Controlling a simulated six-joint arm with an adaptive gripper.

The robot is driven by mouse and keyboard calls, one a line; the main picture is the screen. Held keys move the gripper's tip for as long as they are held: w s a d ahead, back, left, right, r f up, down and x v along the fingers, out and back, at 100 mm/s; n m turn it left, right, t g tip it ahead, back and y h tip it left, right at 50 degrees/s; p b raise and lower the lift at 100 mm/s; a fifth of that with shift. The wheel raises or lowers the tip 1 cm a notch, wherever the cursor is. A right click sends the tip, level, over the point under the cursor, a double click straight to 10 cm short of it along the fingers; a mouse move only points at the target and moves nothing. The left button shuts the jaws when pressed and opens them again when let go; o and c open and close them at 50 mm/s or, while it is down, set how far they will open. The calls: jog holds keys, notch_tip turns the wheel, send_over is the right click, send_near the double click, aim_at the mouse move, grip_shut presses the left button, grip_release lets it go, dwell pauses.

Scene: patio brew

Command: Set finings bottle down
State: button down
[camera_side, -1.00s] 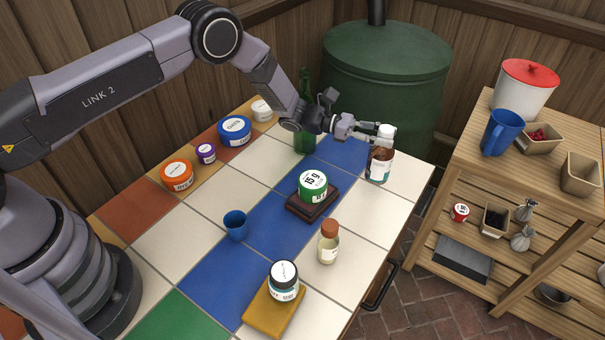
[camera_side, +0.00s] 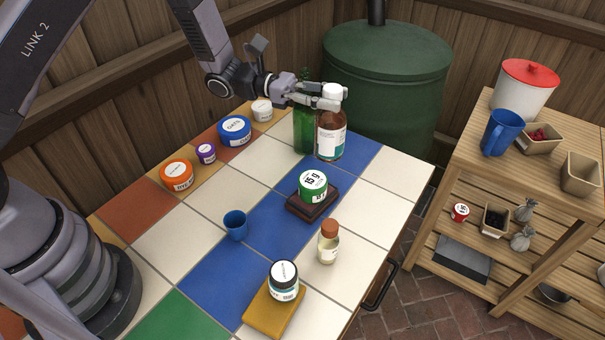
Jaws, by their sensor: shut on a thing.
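The finings bottle, a brown bottle (camera_side: 331,140) with a white cap and a white-and-teal label, is upright in my gripper (camera_side: 331,97). I cannot tell whether the two bottles touch.
A green-labelled tub (camera_side: 313,184) sits on a dark block in the middle. A small brown-capped bottle (camera_side: 328,246), a blue cup (camera_side: 236,225) and a black-lidded jar (camera_side: 284,280) stand nearer. Several tubs line the left edge. The far right white tiles are clear.

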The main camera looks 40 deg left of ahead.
jog(key=shift+r, duration=0.9)
jog(key=s+f+m+g+y, duration=0.2)
jog(key=s+m+g, duration=0.4)
jog(key=s+g, duration=0.3)
jog(key=s+f+m+g+y, duration=0.3)
jog(key=s+m+g, duration=0.4)
jog(key=s, duration=0.5)
jog(key=s+a+m+g+y, duration=0.3)
jog(key=s+a+m+y, duration=0.15)
jog(key=a+y, duration=0.3)
jog(key=s+a+m+g+y, duration=0.3)
jog(key=a+m+y, duration=0.35)
jog(key=y, duration=0.25)
jog(key=w+a+r+m+t+y, duration=0.2)
jog(key=w+a+m+t+y, duration=0.7)
jog(key=a+m+t+y, duration=0.35)
jog(key=w+d+r+m+t+h, duration=0.1)
jog(key=w+d+m+t, duration=0.2)
jog(key=w+m+t, duration=0.35)
jog(key=w+d+r+m+t+h, duration=0.1)
jog(key=w+d+r+m+t, duration=0.15)
jog(key=w+t, duration=0.55)
notch_tip(320, 180, down, 19)
jog(key=t, duration=0.1)
jog(key=shift+s+r, duration=0.15)
jog(key=shift+s, duration=0.25)
jog(key=shift+d, duration=0.1)
